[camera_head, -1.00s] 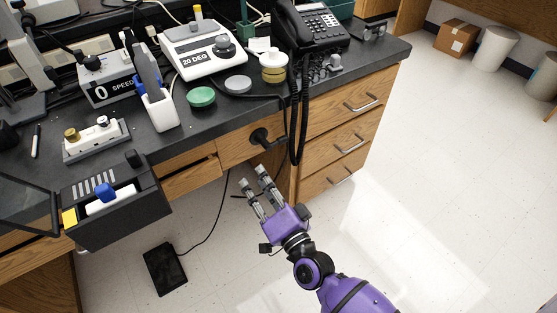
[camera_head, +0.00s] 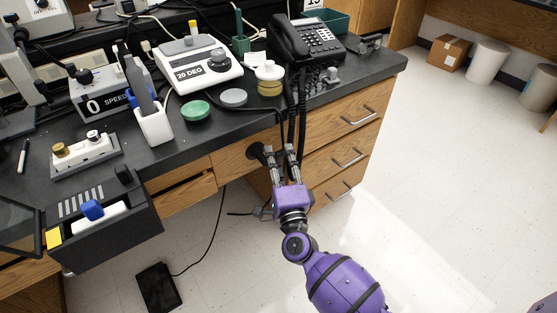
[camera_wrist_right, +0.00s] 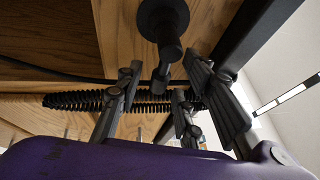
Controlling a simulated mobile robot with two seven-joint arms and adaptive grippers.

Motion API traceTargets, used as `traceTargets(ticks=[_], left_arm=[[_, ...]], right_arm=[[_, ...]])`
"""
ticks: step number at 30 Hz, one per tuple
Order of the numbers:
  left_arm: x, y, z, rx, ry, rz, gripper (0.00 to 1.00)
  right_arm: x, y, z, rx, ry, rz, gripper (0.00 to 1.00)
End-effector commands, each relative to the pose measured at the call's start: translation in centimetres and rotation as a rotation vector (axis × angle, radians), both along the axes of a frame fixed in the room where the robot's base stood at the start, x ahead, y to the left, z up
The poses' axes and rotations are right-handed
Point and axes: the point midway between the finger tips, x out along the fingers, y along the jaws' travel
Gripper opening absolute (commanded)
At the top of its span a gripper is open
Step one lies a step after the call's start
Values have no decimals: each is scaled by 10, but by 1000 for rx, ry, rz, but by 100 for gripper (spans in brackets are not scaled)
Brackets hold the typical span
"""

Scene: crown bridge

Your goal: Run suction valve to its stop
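A black round knob on a short stem (camera_head: 255,151), which looks like the suction valve, sticks out from the wooden panel under the bench top. My right gripper (camera_head: 280,152) is in front of the panel, partly covering the knob. In the right wrist view the knob (camera_wrist_right: 163,22) is at the top centre, ahead of the fingers. My right gripper (camera_wrist_right: 168,90) is open there, with its fingers apart on either side and nothing held between them. I cannot tell whether a finger touches the knob. My left gripper is not in view.
The black coiled phone cord (camera_head: 301,110) hangs over the bench edge close to the right fingers; a coiled cord (camera_wrist_right: 75,100) also crosses behind them in the wrist view. Drawers with metal handles (camera_head: 348,158) are at the right. The floor (camera_head: 430,200) is clear there.

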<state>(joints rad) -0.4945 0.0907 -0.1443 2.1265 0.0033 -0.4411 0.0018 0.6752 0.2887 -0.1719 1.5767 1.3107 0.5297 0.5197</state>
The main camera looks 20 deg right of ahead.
Motion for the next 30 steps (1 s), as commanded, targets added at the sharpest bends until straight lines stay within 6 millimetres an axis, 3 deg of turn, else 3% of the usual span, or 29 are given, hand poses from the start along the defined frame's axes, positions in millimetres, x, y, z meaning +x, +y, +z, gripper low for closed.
traceTargets(ticks=[8, 16, 30], left_arm=[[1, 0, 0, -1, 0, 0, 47], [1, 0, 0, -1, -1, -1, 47], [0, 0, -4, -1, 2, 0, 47]], right_arm=[[1, 0, 0, -1, 0, 0, 33], [1, 0, 0, -1, 0, 0, 0], [1, 0, 1, -88, -22, 0, 0]])
